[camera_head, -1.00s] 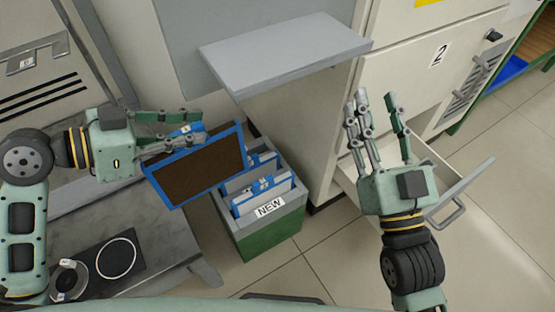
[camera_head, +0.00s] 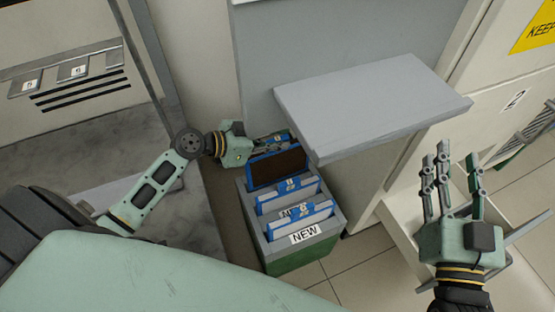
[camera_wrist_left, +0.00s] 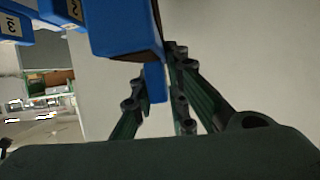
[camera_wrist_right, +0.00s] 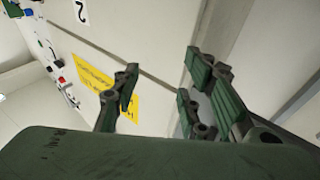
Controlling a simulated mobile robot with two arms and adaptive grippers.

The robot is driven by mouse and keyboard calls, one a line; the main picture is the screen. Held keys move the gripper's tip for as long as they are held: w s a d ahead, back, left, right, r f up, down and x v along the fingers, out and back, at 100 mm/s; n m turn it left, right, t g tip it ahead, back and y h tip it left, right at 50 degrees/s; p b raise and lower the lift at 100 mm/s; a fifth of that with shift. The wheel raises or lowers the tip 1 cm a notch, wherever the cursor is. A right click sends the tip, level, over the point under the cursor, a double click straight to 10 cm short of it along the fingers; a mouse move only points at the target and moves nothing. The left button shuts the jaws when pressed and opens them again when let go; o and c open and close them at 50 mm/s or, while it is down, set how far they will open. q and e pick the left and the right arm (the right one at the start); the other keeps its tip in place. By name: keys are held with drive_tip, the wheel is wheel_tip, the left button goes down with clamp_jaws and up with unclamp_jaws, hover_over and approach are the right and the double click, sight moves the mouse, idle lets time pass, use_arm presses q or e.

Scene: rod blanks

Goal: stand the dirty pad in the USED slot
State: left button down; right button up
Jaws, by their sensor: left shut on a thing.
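The dirty pad (camera_head: 278,167) has a brown face in a blue frame. My left gripper (camera_head: 268,143) is shut on its upper edge and holds it upright at the back end of the slotted box (camera_head: 252,215). Whether its lower edge is inside the rear slot is hidden. In the left wrist view the blue frame (camera_wrist_left: 125,28) lies between the fingers. No USED label can be read. My right gripper (camera_head: 452,170) is open and empty, to the right of the box; its spread fingers also show in the right wrist view (camera_wrist_right: 160,90).
Several blue-framed pads (camera_head: 290,194) stand in the box, in front of the dirty pad, with a NEW label (camera_head: 305,232) on the front. A grey shelf (camera_head: 370,105) juts out just right of the dirty pad. An open drawer (camera_head: 395,225) is near my right gripper.

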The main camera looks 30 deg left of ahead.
sight(277, 154)
use_arm(q)
drive_tip(key=shift+f, duration=0.85)
wheel_tip(277, 154, down, 4)
drive_tip(key=shift+r+b, duration=0.1)
drive_tip(key=shift+b, duration=0.85)
use_arm(e)
drive_tip(key=s+r+t+y, duration=0.2)
drive_tip(key=s+r+t, duration=0.2)
drive_tip(key=r, duration=0.5)
drive_tip(key=shift+t, duration=0.8)
